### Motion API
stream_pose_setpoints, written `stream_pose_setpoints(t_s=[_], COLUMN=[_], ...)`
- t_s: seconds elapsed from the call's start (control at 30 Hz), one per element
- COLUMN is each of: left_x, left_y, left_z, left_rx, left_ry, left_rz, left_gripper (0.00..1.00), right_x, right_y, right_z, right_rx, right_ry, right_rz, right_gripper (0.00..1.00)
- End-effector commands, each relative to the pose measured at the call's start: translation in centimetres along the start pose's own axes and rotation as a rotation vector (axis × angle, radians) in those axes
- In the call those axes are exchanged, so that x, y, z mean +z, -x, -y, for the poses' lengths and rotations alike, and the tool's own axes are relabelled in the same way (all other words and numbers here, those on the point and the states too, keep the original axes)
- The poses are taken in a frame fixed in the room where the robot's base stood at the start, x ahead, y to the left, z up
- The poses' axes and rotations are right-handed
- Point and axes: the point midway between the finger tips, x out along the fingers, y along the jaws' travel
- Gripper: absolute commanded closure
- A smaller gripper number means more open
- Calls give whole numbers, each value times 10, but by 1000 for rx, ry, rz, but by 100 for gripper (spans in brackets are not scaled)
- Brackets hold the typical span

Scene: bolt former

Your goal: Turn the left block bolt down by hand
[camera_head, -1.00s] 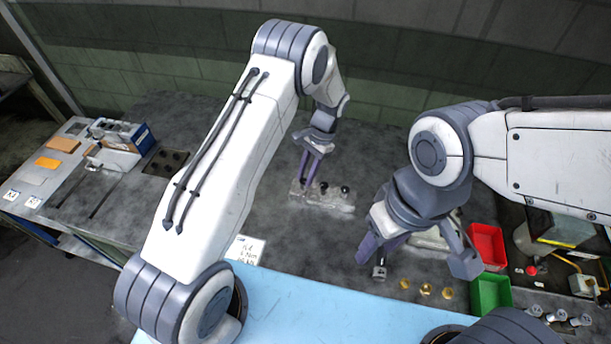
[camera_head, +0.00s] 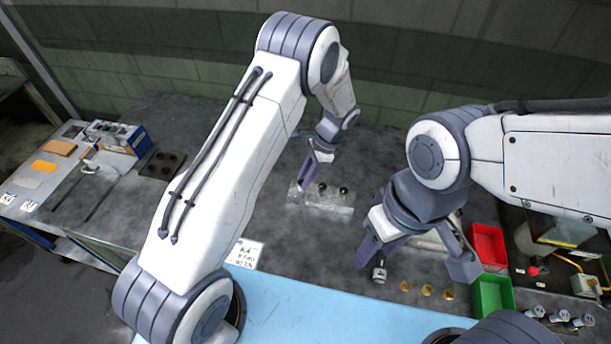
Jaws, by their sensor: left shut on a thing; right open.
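A pale metal block (camera_head: 328,203) lies on the dark grey bench with two dark bolt heads showing on its top. The middle bolt (camera_head: 322,188) and the right bolt (camera_head: 343,190) are in plain view. My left gripper (camera_head: 303,186) points down at the block's left end and is shut; the left bolt is hidden behind its fingers. My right gripper (camera_head: 415,259) is open and empty, held above the bench to the right, near a small dark-and-silver part (camera_head: 379,270).
Several brass pieces (camera_head: 427,290) lie right of centre. A red bin (camera_head: 488,246) and a green bin (camera_head: 492,294) stand at the right. A written card (camera_head: 245,253) lies by the blue mat (camera_head: 300,305). A blue box (camera_head: 120,137) stands far left.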

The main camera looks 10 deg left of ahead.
Motion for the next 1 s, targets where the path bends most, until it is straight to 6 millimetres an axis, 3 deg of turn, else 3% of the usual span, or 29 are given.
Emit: stream_pose_setpoints(t_s=[0.27, 0.3, 0.37, 0.73, 0.87, 1.0], left_x=[1, 1, 1, 0, -2, -2], left_y=[2, 2, 2, 4, 20, 48], left_z=[2, 2, 2, 1, 2, 2], left_rx=[-4, -4, -4, -3, -6, -7], left_ry=[1, 1, 1, 2, 3, 2], left_rz=[0, 0, 0, -1, -4, -5], left_gripper=[100, 59, 40, 40, 40, 40], right_x=[0, 0, 0, 0, 0, 1], right_y=[0, 0, 0, -2, -8, -17], right_z=[0, 0, 0, 0, -1, -1], right_rx=[0, 0, 0, 0, 0, 0], right_ry=[0, 0, 0, 0, 0, 1], right_rz=[0, 0, 0, 0, 0, 0], right_gripper=[50, 50, 50, 50, 50, 50])
